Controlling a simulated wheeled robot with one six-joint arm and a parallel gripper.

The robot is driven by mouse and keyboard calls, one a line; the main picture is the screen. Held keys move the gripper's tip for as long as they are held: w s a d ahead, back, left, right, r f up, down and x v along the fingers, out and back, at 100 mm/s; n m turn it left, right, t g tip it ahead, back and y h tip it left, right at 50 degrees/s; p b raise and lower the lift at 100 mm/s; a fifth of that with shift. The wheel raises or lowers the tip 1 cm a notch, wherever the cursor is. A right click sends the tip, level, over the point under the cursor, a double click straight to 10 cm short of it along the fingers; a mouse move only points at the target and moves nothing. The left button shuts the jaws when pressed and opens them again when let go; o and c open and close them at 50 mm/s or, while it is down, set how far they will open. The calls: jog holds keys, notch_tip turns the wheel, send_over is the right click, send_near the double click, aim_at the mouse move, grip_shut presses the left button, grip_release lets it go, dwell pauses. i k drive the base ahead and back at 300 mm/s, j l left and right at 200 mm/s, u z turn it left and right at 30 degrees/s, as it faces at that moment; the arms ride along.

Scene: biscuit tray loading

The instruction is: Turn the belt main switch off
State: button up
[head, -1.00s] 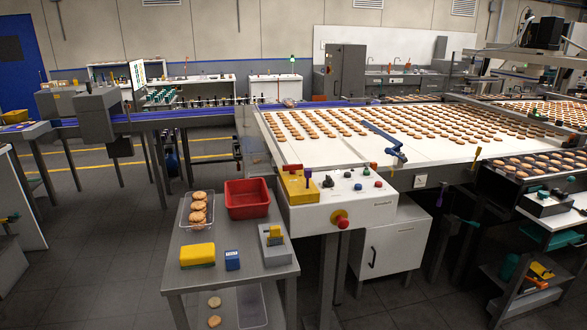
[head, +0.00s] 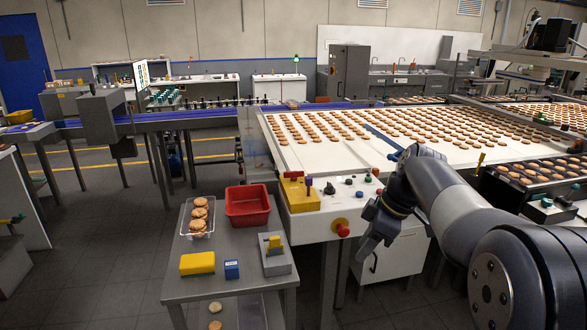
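The white control panel (head: 318,222) is on the near left corner of the biscuit belt (head: 330,154). It carries a yellow block with a red part and a purple part (head: 297,194), a black knob (head: 329,188), small coloured buttons, and a red mushroom button on a yellow base (head: 341,228) on its front. Which of these is the main switch, and its position, I cannot tell. My gripper (head: 371,246) points down in front of the panel's right part, right of the red button and apart from it. It seems empty; its finger gap is unclear. My arm hides the panel's right end.
A grey side table (head: 225,284) stands left of the panel.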

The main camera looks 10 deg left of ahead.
aim_at(294, 175)
jog(key=i+l+u, duration=0.4)
jog(key=i+l, duration=0.15)
jog(key=i, duration=0.25)
jog(key=i+l+u, duration=0.35)
jog(key=i+l, duration=0.35)
jog(key=i+l+u, duration=0.25)
jog(key=i, duration=0.3)
